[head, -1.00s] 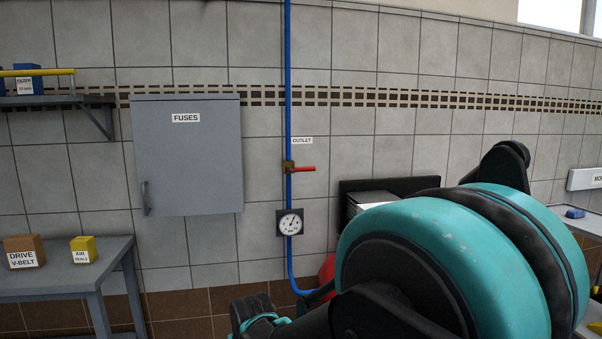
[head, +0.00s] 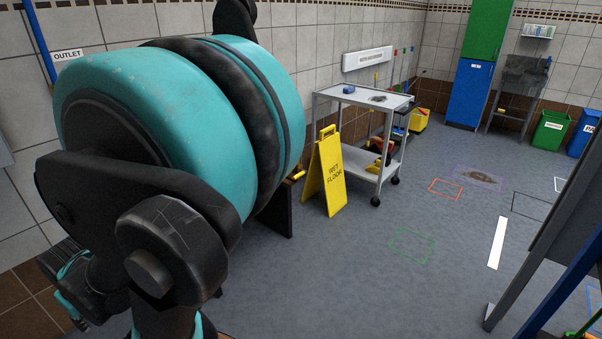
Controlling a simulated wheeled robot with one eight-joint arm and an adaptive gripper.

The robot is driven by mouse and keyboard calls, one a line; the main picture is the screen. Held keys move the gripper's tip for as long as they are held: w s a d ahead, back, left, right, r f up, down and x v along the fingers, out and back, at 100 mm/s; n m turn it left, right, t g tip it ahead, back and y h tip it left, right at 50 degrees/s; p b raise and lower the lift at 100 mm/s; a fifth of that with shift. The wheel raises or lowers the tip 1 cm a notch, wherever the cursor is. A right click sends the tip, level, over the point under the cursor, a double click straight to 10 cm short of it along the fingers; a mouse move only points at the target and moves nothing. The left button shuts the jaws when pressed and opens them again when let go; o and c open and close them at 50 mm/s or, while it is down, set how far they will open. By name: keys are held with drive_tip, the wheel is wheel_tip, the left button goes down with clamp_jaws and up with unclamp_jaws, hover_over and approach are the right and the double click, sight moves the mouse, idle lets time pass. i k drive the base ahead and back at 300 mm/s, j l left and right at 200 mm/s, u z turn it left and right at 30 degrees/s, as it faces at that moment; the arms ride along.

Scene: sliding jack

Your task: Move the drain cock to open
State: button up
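I cannot make out a drain cock in the head view. My own large teal and black arm links fill the left half and hide what stands behind them. The blue pipe (head: 41,42) runs down the wall at the upper left, beside the OUTLET label (head: 67,55). The pipe's lower part and its red-handled valve are hidden behind my arm. My gripper's fingers do not show.
A yellow WET FLOOR sign (head: 326,174) stands just right of my arm, before a grey cart (head: 350,98). A dark easel-like frame (head: 545,235) rises at the right edge. The floor (head: 380,275) between them is open. Blue and green cabinets (head: 470,95) stand at the back.

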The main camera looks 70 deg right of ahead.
sight(303, 171)
drive_tip(key=z, duration=2.3)
drive_tip(key=i+j, duration=0.1)
drive_tip(key=i, duration=0.5)
drive_tip(key=i+j, duration=0.1)
drive_tip(key=i, duration=0.5)
